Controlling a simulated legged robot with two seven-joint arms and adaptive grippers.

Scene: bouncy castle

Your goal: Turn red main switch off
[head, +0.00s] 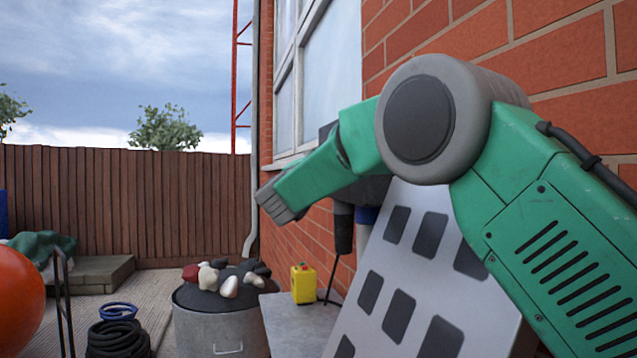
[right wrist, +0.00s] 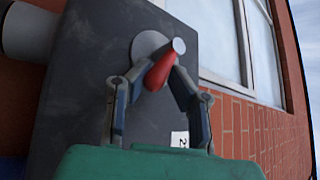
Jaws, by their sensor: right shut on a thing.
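The red switch handle (right wrist: 160,72) shows in the right wrist view, tilted down and to the left from a grey round hub (right wrist: 148,44) on the front of a dark grey box (right wrist: 80,95). My right gripper (right wrist: 157,78) is shut on the red handle, with one finger on each side of it. In the head view my green right arm crosses in front of the wall and covers most of the dark box; the handle and fingers cannot be made out there. My left gripper is not in view.
A brick wall (head: 560,60) with a window runs along the right. A light panel with dark rectangles (head: 400,270) leans below my arm. A yellow canister (head: 303,283) stands on a grey surface beside a metal bin (head: 215,325). Coiled hoses (head: 118,338) lie at lower left.

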